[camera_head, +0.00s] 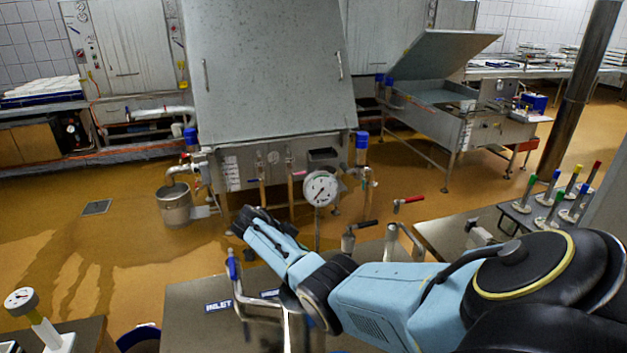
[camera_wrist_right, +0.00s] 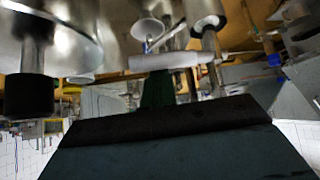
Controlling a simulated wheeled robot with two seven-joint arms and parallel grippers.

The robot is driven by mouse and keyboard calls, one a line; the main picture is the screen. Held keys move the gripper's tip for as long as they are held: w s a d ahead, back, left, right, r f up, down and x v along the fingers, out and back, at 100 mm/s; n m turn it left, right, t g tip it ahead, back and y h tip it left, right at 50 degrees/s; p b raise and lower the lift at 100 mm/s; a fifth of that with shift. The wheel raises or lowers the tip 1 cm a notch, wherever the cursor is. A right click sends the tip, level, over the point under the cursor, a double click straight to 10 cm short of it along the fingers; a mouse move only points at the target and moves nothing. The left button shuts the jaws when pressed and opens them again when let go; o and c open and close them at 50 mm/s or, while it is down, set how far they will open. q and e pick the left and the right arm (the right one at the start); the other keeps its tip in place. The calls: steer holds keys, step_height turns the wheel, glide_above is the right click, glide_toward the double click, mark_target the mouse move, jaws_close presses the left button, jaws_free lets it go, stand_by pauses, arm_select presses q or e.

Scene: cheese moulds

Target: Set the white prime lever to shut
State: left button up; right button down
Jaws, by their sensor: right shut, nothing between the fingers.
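A white cylindrical handle (camera_wrist_right: 165,61), which looks like the white lever, lies crosswise at the top middle of the right wrist view. A thin metal stem shows just behind it. My right gripper (camera_wrist_right: 157,88) is shut and empty, with its dark fingers pointing at the handle. Its tip is close to or against the handle; I cannot tell if they touch. In the head view my right arm reaches in over the metal bench, and it hides the gripper and most of the lever area. I cannot tell the lever's setting. My left gripper is in neither view.
A blue-handled lever (camera_head: 232,265) stands near the INLET label (camera_head: 218,306) on the metal bench (camera_head: 190,325). Black (camera_head: 366,224) and red (camera_head: 409,200) handles stand behind my arm. A round gauge (camera_head: 320,188) stands beyond. In the wrist view a black-ended metal cylinder (camera_wrist_right: 30,95) is close at left.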

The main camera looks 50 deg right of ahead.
steer(key=shift+a, duration=0.1)
stand_by(0.3)
steer(key=shift+w+a+r+p, duration=0.15)
steer(key=shift+w+r+p, duration=0.05)
steer(key=shift+r+p, duration=0.15)
steer(key=w+p+v, duration=0.1)
steer(key=p+v, duration=0.3)
steer(key=v, duration=0.5)
steer(key=shift+d, duration=0.2)
steer(key=shift+w, duration=0.15)
